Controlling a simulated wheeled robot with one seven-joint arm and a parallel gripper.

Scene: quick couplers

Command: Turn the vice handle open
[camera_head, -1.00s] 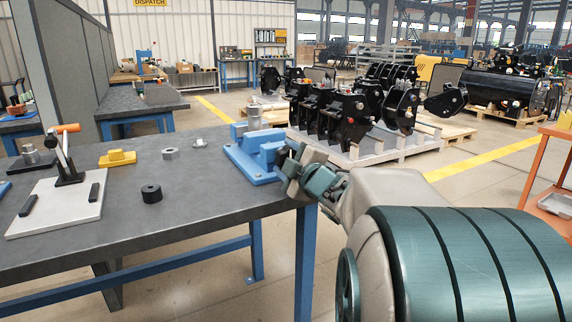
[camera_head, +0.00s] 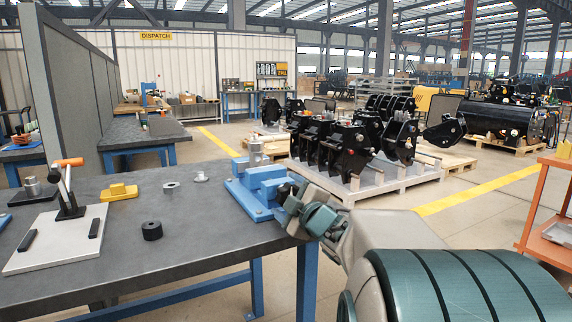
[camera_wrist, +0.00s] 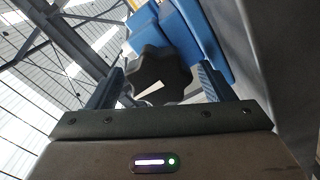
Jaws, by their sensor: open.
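The blue vice (camera_head: 250,207) is at the right end of the grey workbench, with a grey cylinder standing upright at its back. Its handle looks like a black lobed knob (camera_wrist: 158,66) with a white pointer mark in the wrist view. My gripper (camera_wrist: 160,78) is open, with one finger on each side of the knob; I cannot tell whether either touches it.
On the bench are a black ring (camera_head: 152,231), a grey nut (camera_head: 171,188), a yellow block (camera_head: 119,192) and a white plate (camera_head: 50,250) with an orange-handled clamp. Black couplers (camera_head: 345,143) stand on a pallet behind. An orange cart (camera_head: 548,215) is at right.

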